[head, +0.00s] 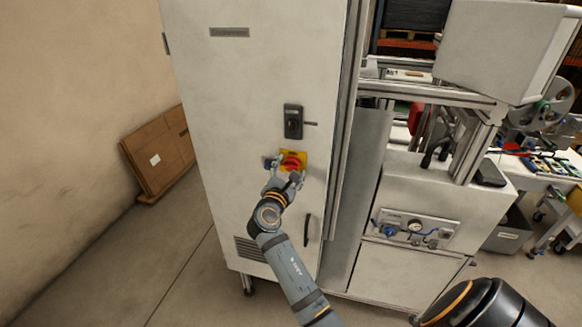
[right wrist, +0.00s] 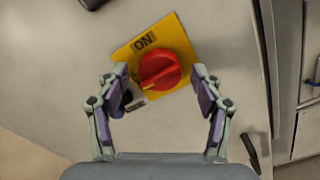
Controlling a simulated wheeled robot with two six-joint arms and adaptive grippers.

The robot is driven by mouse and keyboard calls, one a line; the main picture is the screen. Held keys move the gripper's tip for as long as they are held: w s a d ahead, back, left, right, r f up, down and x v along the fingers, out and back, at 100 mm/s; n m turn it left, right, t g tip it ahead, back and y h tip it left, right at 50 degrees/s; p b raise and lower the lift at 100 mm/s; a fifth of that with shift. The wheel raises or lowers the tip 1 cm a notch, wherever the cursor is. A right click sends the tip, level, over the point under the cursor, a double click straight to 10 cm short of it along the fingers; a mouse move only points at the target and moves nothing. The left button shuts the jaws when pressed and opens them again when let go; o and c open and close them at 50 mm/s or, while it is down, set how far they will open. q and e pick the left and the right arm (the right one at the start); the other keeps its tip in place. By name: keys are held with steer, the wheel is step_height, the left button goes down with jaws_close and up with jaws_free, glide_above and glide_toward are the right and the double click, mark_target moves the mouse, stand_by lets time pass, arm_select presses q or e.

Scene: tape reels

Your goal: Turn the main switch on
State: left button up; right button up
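The main switch is a red rotary knob (head: 292,162) on a yellow plate (head: 301,154), mounted on the door of a tall pale cabinet. In the right wrist view the knob (right wrist: 160,70) is close to the middle, with an "ON" label (right wrist: 144,40) on the plate (right wrist: 181,47). The knob's raised ridge slants from lower left to upper right. My right gripper (head: 283,169) is at the switch; in its wrist view (right wrist: 156,78) its fingers are spread, one on each side of the knob, with gaps visible. My left gripper is not in view.
A black door handle lock (head: 293,122) sits just above the switch, and a dark pull handle (head: 307,230) is below right. Flat cardboard (head: 158,155) leans on the left wall.

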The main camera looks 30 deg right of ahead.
steer(key=shift+s+a+r, duration=0.15)
steer(key=shift+a, duration=0.05)
steer(key=shift+c, duration=2.1)
steer(key=shift+d, duration=0.15)
steer(key=shift+c, duration=1.4)
steer(key=c, duration=0.4)
steer(key=shift+f, duration=0.2)
steer(key=shift+c, duration=0.2)
steer(key=m+b, duration=0.3)
steer(key=shift+f, duration=0.1)
steer(key=m+b, duration=0.4)
steer(key=m, duration=0.1)
steer(key=shift+m+b, duration=0.35)
steer(key=shift+m, duration=0.05)
steer(key=m+b, duration=0.7)
steer(key=m, duration=0.1)
steer(key=shift+r, duration=0.2)
arm_select(q)
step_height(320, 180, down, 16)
steer(key=b, duration=0.1)
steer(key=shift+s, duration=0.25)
arm_select(e)
steer(key=shift+r+m, duration=0.15)
steer(key=shift+m, duration=0.45)
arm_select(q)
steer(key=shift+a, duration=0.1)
arm_select(e)
steer(key=shift+r, duration=0.1)
